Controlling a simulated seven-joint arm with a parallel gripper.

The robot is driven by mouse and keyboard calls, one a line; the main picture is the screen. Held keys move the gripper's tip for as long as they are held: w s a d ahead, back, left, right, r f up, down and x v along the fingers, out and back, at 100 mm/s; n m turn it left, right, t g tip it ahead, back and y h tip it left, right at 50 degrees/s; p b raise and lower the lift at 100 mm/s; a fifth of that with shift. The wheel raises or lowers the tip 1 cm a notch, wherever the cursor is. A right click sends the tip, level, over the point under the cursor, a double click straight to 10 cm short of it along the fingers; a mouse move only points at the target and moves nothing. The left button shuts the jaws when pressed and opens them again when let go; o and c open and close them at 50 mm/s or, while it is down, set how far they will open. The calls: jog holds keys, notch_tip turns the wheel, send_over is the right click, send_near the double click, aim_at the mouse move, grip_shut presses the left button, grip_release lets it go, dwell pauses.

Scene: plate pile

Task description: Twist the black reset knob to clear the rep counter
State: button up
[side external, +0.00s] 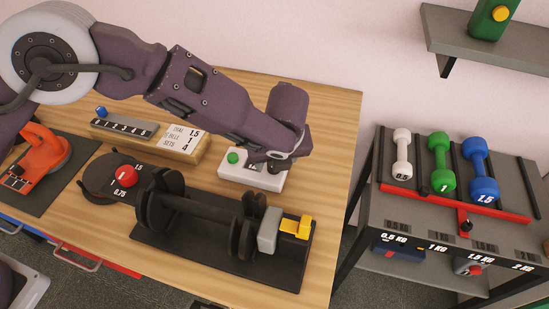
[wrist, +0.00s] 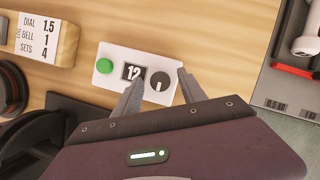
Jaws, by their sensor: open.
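The rep counter is a white box (wrist: 110,82) with a green button (wrist: 104,66), a display reading 12 (wrist: 133,72) and a black knob (wrist: 160,84) bearing a white mark. In the side external view the white box (side external: 236,181) sits on the wooden table, its green button (side external: 233,158) in sight and the knob hidden behind my gripper. My gripper (wrist: 156,88) is open, with one finger left of the knob, over the box near the display, and the other to its right. I cannot tell whether the fingers touch the box or knob.
A wooden block with a score card (side external: 183,138) stands to the left. A rack with small dumbbells (side external: 441,165) stands right of the table.

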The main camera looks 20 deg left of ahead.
grip_shut()
jog(key=shift+a+m, duration=0.1)
jog(key=shift+m, duration=0.2)
jog(key=m, duration=0.2)
jog(key=m+h, duration=0.1)
jog(key=shift+a+m+t+h, duration=0.1)
jog(key=shift+m+t+h, duration=0.2)
jog(key=shift+m, duration=0.1)
jog(key=m+h, duration=0.1)
jog(key=m, duration=0.3)
jog(key=shift+a+m+h, duration=0.1)
jog(key=shift+m+h, duration=0.2)
jog(key=shift+h, duration=0.1)
jog(key=m, duration=0.2)
jog(key=m+g+h, duration=0.1)
jog(key=m, duration=0.1)
jog(key=shift+h, duration=0.3)
jog(key=shift+w+a+m+g+h, duration=0.1)
jog(key=shift+m+g+h, duration=0.2)
jog(key=shift+m, duration=0.75)
jog(key=shift+m+g+h, duration=0.2)
jog(key=shift+m+g, duration=0.1)
jog(key=shift+m, duration=0.75)
